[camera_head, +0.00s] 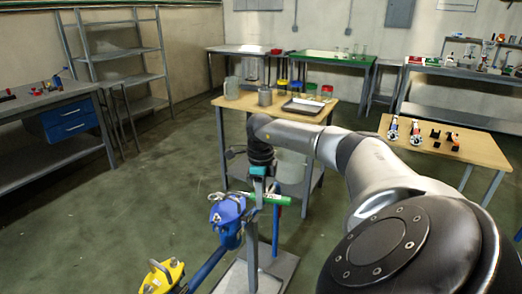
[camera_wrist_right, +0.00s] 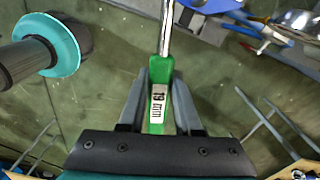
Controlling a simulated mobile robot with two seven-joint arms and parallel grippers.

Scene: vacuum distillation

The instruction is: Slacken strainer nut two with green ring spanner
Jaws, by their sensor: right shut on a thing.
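The green ring spanner (camera_head: 275,199) is in my right gripper (camera_head: 263,188), beside the blue strainer (camera_head: 228,213). In the right wrist view, the gripper (camera_wrist_right: 158,95) is shut around the green handle (camera_wrist_right: 158,70), which bears a "19 mm" label. The spanner's metal shaft (camera_wrist_right: 166,28) runs out of the top of that view, so its ring end is hidden there. In the head view the shaft side points left toward the strainer's top; I cannot tell whether the ring sits on a nut. Strainer nut two cannot be made out. My left gripper is not in view.
A blue pipe (camera_head: 208,268) and a yellow fitting (camera_head: 162,277) are low in front. A grey stand (camera_head: 284,268) is below my right gripper. A wooden table (camera_head: 322,114) with vessels and a tray (camera_head: 303,106) stands behind. The green floor (camera_head: 130,190) at left is free.

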